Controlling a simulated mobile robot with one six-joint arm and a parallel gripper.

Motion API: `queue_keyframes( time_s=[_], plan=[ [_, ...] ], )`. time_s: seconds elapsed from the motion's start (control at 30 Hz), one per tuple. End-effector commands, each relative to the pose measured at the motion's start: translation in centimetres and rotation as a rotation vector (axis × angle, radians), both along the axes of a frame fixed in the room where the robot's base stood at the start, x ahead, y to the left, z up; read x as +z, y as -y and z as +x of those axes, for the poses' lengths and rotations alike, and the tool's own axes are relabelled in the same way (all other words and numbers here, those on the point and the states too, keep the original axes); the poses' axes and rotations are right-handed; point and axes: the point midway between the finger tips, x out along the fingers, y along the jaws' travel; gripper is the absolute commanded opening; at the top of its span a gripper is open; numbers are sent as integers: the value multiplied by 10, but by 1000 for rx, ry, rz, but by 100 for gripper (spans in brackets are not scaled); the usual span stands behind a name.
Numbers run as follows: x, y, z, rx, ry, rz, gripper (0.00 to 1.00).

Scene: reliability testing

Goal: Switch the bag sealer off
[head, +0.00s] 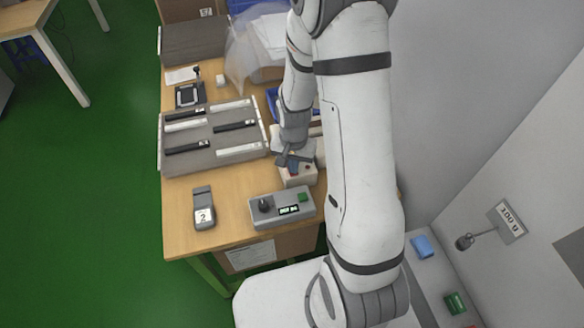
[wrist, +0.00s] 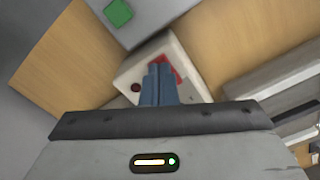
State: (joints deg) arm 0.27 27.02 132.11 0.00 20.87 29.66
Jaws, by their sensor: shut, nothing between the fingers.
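A small cream-white box (head: 299,178) with red parts on top stands near the table's right side in the head view; I cannot tell for certain that it belongs to the bag sealer. In the wrist view the same box (wrist: 128,72) shows a red switch (wrist: 171,62) and a dark red round spot (wrist: 136,87). My gripper (head: 284,160) is over the box. Its blue fingers (wrist: 158,68) are shut, empty, and their tips lie at the red switch, partly covering it. I cannot tell whether they touch it, nor the switch's position.
A grey control box (head: 267,217) with a black knob, a lit display and a green button stands just in front. A grey tray (head: 171,143) of black and white bars and a clear bag (head: 240,52) are farther back.

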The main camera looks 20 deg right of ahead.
Motion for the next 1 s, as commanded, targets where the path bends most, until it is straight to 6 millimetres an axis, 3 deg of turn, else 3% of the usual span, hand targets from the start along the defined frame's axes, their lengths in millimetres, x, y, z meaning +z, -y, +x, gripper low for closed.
queue_keyframes(
  time_s=[0.73,1.0],
  plan=[
    [62,0,0,0,1,0,0],
    [67,0,0,-1,0,0,0]
  ],
)
